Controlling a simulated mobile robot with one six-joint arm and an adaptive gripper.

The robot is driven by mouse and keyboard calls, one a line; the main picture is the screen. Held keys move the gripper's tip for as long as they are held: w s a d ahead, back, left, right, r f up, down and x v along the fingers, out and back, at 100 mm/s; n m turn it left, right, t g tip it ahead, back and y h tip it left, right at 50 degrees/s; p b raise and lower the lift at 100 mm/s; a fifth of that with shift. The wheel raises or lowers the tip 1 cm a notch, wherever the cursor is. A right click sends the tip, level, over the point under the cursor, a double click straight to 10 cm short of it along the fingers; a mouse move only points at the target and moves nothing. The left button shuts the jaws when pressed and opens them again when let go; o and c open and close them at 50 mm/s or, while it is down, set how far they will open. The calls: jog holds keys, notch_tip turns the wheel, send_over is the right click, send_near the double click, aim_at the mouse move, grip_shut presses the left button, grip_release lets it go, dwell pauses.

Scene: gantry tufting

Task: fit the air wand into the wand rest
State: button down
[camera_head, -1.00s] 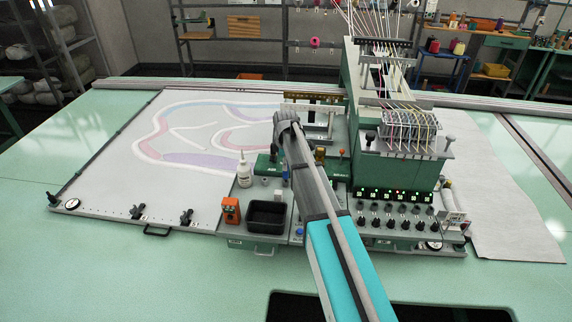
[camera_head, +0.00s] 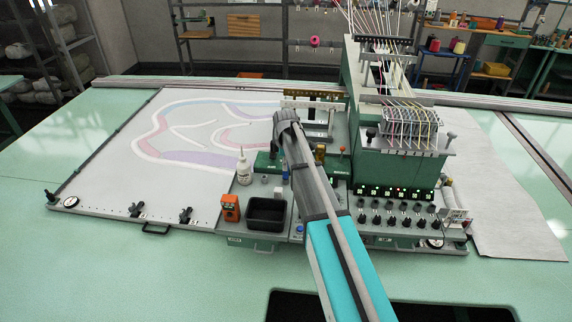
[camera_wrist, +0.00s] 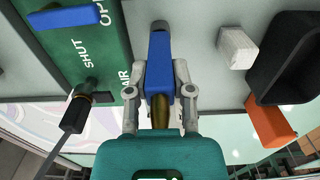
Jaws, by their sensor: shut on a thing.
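In the wrist view my gripper (camera_wrist: 160,80) is shut on a blue-bodied tool, which I take as the air wand (camera_wrist: 159,62). The wand has a dark round end at the top of the picture and a brass part between the fingers. It lies beside a green panel (camera_wrist: 103,72) lettered SHUT and AIR. I cannot tell whether the wand touches anything beyond the fingers. In the head view my arm hides the gripper and the wand. I cannot make out the wand rest for certain in either view.
A black tray (camera_head: 266,212), an orange box (camera_head: 230,208) and a white bottle (camera_head: 243,170) stand left of my arm. The tufting head (camera_head: 400,165) stands right.

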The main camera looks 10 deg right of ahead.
jog(key=shift+c, duration=2.1)
grip_release()
